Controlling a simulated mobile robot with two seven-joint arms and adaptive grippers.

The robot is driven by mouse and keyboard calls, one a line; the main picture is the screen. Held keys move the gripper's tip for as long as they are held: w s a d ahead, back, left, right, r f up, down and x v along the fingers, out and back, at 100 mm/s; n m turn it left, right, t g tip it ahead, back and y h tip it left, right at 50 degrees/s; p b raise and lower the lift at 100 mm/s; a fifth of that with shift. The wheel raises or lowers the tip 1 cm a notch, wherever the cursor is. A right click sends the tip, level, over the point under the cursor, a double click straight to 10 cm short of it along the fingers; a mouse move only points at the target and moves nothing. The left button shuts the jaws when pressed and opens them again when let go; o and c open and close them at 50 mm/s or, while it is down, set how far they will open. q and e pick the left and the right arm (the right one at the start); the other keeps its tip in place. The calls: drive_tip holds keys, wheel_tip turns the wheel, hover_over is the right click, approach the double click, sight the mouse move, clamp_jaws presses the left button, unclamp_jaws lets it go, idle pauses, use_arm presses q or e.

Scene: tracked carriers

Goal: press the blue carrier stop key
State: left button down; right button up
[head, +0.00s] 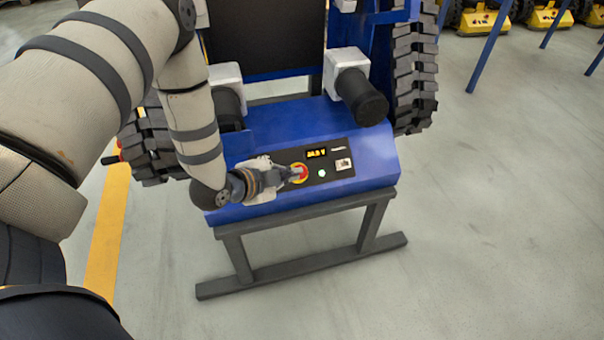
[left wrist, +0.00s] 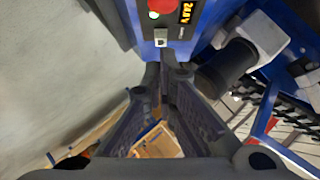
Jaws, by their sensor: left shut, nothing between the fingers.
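The blue carrier (head: 350,154) rests on a grey stand and has a black control panel on its sloped face. Its red stop key (head: 303,174) in a yellow ring sits at the panel's left; the red key also shows cut off at the top of the left wrist view (left wrist: 162,5). My left gripper (head: 291,174) is shut and empty, its tips overlapping the key in the head view. In the left wrist view its tips (left wrist: 166,64) show apart from the key, below the panel. I cannot tell whether they touch anything. My right gripper is not in view.
The panel has a lit display (head: 316,153), a green light (head: 321,173) and a pale switch (head: 343,164). Black cylinders (head: 360,97) and tracks (head: 414,75) stand behind. The grey stand (head: 300,268) is below. Floor to the right is clear; yellow machines (head: 484,20) stand far back.

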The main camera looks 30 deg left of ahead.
sight(303, 175)
use_arm(q)
drive_tip(key=w+a+f+b, duration=0.1)
drive_tip(key=w+f+b, duration=0.1)
drive_tip(key=w+f, duration=0.4)
drive_tip(key=shift+w+a+f, duration=0.15)
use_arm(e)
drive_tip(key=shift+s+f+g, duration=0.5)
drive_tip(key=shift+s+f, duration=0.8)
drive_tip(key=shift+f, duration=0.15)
